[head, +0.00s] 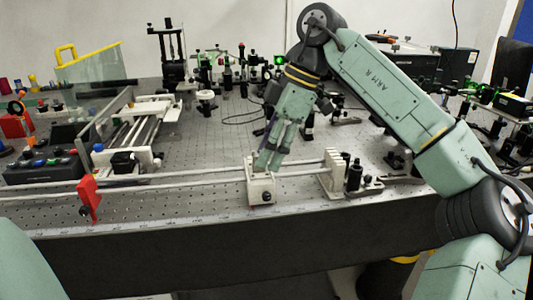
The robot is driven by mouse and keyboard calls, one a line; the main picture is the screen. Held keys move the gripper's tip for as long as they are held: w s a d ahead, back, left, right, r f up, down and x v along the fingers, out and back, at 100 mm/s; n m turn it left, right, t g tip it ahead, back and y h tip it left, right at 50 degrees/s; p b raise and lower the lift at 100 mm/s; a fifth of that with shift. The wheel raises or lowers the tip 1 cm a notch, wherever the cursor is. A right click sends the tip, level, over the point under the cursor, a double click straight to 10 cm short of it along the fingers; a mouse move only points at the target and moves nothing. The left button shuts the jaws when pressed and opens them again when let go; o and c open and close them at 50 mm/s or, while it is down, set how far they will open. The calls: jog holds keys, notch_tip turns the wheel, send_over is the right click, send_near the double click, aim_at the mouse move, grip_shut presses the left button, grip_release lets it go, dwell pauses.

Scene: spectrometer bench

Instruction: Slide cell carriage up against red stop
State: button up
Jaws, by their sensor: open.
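The cell carriage, a cream-white block (262,193) with a dark knob on its front, sits on the pair of horizontal rails in the middle of the head view. The red stop (89,198) stands on the same rails far to the left, with a long bare stretch of rail between them. My gripper (268,163) points down from above, its fingertips at the top of the carriage. Its jaws are open. I cannot tell whether the fingertips touch the carriage, and their far side is hidden.
A white end block (333,174) holds the rails on the right, with dark posts beside it. A rail stage with a black knob (123,162) and a dark button box (43,167) stand behind the rails at left. Optics crowd the back of the perforated bench (200,205).

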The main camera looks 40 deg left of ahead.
jog(key=shift+s+a+f, duration=0.15)
jog(key=shift+f, duration=0.4)
grip_shut()
